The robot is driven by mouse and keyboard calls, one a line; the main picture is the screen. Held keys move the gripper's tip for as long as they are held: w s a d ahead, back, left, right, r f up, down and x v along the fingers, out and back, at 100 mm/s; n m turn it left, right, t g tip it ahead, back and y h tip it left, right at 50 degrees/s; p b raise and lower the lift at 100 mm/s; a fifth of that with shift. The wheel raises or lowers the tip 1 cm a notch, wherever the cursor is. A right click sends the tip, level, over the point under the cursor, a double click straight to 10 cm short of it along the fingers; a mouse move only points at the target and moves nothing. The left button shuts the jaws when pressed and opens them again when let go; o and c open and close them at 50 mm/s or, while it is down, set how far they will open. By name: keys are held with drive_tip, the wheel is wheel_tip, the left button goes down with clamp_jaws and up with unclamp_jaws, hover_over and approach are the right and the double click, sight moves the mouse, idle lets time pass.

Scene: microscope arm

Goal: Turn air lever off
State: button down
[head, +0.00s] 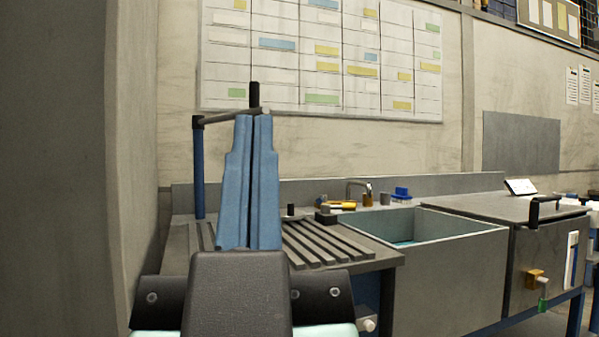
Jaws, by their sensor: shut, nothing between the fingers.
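I cannot tell for sure which part is the air lever. A small brass-coloured valve (535,279) with a green piece (543,301) below it sits on the front of the grey cabinet at the right. A black handle (540,211) is at that cabinet's upper front. My gripper's fingers do not show. A dark grey block with black side pieces, part of my own body, fills the bottom centre, well to the left of the valve.
A ribbed drainboard (325,243) and grey sink (447,262) stand ahead, left of the cabinet (520,245). A tall blue folded shape (250,190) rises in front, beside a blue post (199,172) with a bar. A plain wall (75,150) closes the left.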

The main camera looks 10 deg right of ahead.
wheel_tip(320, 180, up, 38)
drive_tip(key=p, duration=3.4)
drive_tip(key=shift+f+p, duration=0.25)
drive_tip(key=shift+p, duration=0.1)
